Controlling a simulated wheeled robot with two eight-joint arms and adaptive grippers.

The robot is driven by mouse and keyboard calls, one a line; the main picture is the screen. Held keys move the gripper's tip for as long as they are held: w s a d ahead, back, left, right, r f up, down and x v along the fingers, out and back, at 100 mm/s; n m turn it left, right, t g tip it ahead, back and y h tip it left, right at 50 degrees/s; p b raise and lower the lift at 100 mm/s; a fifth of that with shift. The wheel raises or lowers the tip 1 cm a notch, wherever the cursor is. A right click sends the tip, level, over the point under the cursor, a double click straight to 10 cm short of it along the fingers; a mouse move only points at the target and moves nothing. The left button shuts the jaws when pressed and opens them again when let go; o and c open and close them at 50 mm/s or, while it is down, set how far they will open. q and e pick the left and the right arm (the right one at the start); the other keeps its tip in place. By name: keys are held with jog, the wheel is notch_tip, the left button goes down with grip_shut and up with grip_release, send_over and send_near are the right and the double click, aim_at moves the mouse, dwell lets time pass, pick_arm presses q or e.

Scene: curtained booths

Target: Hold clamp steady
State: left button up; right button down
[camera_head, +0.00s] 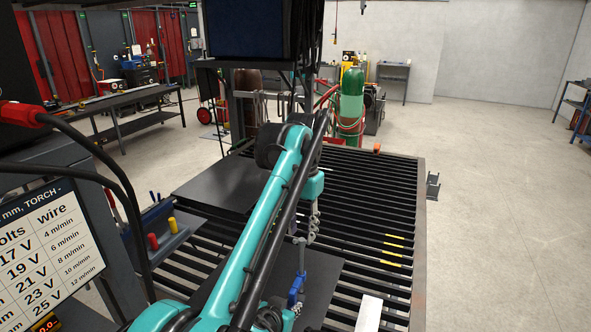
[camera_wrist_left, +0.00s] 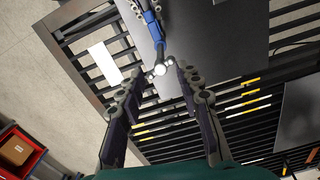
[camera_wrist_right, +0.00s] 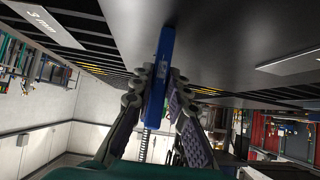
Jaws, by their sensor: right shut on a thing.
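A blue clamp (camera_head: 297,290) with a grey bar stands at a dark metal plate (camera_head: 322,278) on the slatted table. In the right wrist view my right gripper (camera_wrist_right: 160,78) is shut around the blue clamp body (camera_wrist_right: 157,95), beside the plate's dark face; a threaded rod shows below. In the head view the right gripper is mostly hidden at the bottom behind my left arm. My left gripper (camera_head: 314,222) is above the clamp's grey end. In the left wrist view its fingers (camera_wrist_left: 158,72) are spread, with the clamp's bright round end between or beyond them; contact cannot be told.
A settings sign (camera_head: 45,250) and cables stand at the left. A green gas cylinder (camera_head: 351,100) is behind the table. The floor at right is open.

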pick_arm(q)
jog(key=shift+m, duration=0.4)
jog(key=m, duration=0.4)
jog(key=shift+m, duration=0.4)
jog(key=m, duration=0.7)
jog(key=shift+w+f, duration=0.1)
jog(key=shift+f, duration=0.05)
jog(key=shift+f, duration=1.3)
